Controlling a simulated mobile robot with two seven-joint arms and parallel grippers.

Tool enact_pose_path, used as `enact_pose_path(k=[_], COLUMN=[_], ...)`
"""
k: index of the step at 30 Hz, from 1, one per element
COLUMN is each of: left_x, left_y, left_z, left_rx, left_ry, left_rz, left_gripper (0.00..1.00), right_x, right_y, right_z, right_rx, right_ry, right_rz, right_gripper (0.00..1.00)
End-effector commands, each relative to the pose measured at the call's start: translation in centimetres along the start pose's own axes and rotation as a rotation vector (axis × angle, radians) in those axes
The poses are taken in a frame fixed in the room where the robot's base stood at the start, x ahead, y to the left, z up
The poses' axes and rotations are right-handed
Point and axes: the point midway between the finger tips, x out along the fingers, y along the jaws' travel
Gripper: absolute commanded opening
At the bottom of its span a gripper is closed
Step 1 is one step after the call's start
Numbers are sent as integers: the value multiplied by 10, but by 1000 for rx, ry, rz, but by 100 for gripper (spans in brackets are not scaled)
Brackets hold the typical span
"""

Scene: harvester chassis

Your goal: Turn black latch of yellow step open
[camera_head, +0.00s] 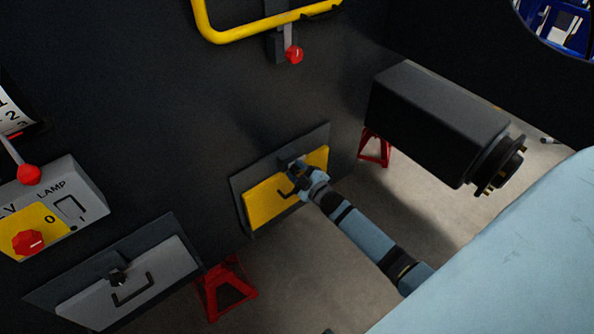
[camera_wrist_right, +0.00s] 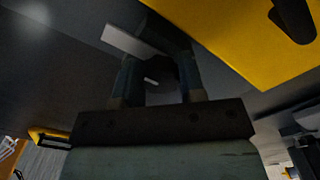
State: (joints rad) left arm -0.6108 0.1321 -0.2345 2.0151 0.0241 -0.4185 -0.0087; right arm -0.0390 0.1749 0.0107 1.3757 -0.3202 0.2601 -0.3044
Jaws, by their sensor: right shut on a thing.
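The yellow step (camera_head: 262,206) is a yellow panel in a dark frame, low on the dark chassis wall, with a black handle (camera_head: 287,190) on its face. The black latch (camera_head: 290,164) is at the top edge of the panel, partly hidden by my right gripper (camera_head: 299,171). My right gripper is shut on the latch. In the right wrist view, its two fingers (camera_wrist_right: 158,80) close around the dark latch (camera_wrist_right: 162,72), with the yellow panel (camera_wrist_right: 225,35) at the upper right. My left gripper is not in view.
A grey panel (camera_head: 158,281) with its own black latch and handle is at lower left. A black box-shaped axle (camera_head: 436,120) juts out right of the step. Red stands (camera_head: 225,290) are on the floor. A yellow rail (camera_head: 240,37) is above.

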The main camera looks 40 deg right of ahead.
Motion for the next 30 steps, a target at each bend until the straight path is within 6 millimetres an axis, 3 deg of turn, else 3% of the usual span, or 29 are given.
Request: enact_pose_path(k=[13, 14, 17, 26, 30], left_x=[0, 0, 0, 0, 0], left_y=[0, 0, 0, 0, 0], left_z=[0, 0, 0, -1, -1], left_rx=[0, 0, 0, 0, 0], left_ry=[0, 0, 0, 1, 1], left_rz=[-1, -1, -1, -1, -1], left_gripper=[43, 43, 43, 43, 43], right_x=[0, 0, 0, -2, -15], right_y=[-1, -1, 0, 0, -1], right_z=[0, 0, 0, 0, 1], right_rx=[-12, -12, -11, -10, -11], right_ry=[0, 0, 0, -1, -1], right_rz=[-1, -1, -1, -1, -1], right_gripper=[13, 39, 62, 63, 63])
